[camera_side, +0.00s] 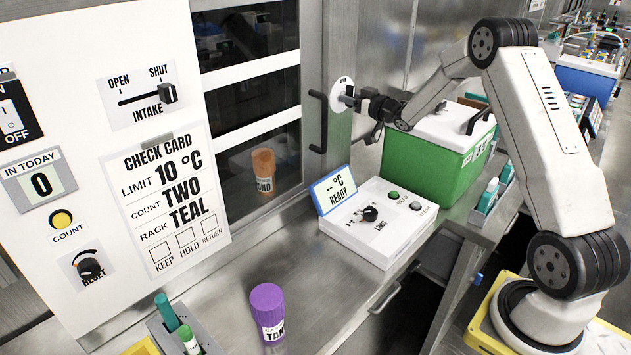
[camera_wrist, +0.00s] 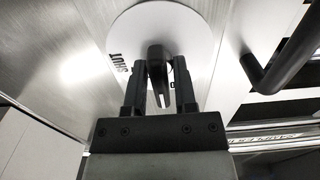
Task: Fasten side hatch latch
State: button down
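The side hatch latch is a dark lever knob (camera_wrist: 156,72) with a pale pointer line, on a round white plate (camera_wrist: 203,35). "SHUT" is printed on the plate's left side in the wrist view; another label is mostly hidden by the knob and a finger. In the side view the plate (camera_side: 337,94) is on the steel wall beside the dark glazed hatch. My gripper (camera_wrist: 159,80) has its fingers on either side of the knob, with a narrow gap showing on the right. In the side view my gripper (camera_side: 354,98) reaches the plate, hiding the knob.
A black bar handle (camera_side: 318,122) stands out just left of the plate. A green cooler box (camera_side: 423,165) stands below my forearm. A white control box (camera_side: 378,222), a purple-capped jar (camera_side: 268,310) and a tube rack (camera_side: 205,338) are on the bench.

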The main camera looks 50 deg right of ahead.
jog(key=shift+m, duration=0.3)
jog(key=m, duration=0.8)
jog(key=shift+m, duration=0.4)
jog(key=m, duration=0.4)
jog(key=shift+m, duration=2.4)
jog(key=c, duration=0.6)
grip_release()
